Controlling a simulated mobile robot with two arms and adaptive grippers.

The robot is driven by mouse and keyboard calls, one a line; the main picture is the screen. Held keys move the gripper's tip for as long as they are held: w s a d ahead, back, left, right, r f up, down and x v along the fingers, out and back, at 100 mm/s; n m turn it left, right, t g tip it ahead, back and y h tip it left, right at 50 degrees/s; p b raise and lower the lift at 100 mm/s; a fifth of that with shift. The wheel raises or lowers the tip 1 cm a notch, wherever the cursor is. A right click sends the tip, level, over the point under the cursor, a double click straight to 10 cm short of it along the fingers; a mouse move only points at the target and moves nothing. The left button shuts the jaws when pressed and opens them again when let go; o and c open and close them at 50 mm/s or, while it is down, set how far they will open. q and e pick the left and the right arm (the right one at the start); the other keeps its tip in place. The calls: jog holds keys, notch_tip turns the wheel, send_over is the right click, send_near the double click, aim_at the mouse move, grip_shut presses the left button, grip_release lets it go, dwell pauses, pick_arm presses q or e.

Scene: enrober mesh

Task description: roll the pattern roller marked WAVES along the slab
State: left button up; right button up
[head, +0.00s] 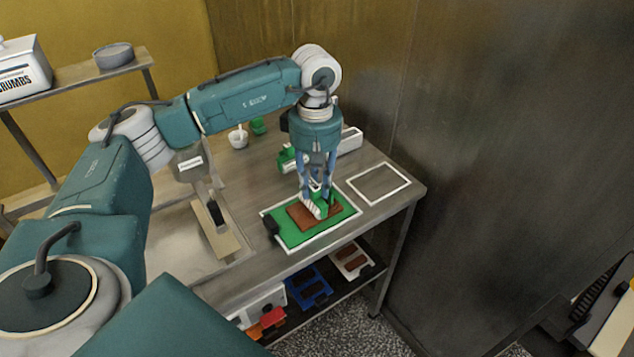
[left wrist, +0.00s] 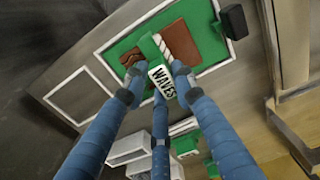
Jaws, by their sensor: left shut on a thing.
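The pattern roller, with a green frame and a white roll (head: 311,208), is in my left gripper (head: 316,195) over the slab. In the left wrist view its white label (left wrist: 161,83) reads WAVES, and the fingers close around the green part beside it. The brown slab (head: 299,216) lies on a green mat (head: 288,236). The roller appears to be on the slab; exact contact is hidden. In the left wrist view the slab (left wrist: 190,49) is smooth right of the roller, and a darker, ridged-looking part lies to its left. My right gripper is not in view.
Another green-framed tool (head: 286,160) and a white cup (head: 238,139) stand behind the mat. A white-outlined empty square (head: 378,184) lies to the right. A dark wall (head: 480,130) rises behind the table.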

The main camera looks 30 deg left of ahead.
pick_arm(q)
jog(key=shift+s+a+b, duration=0.3)
jog(key=shift+s, duration=0.45)
jog(key=shift+s+a+b, duration=0.3)
jog(key=shift+s, duration=0.45)
jog(key=shift+s+a+b, duration=0.3)
jog(key=shift+s, duration=0.45)
dwell(0.7)
notch_tip(320, 180, up, 7)
jog(key=p, duration=0.4)
jog(key=shift+p, duration=0.3)
dwell(0.5)
dwell(0.4)
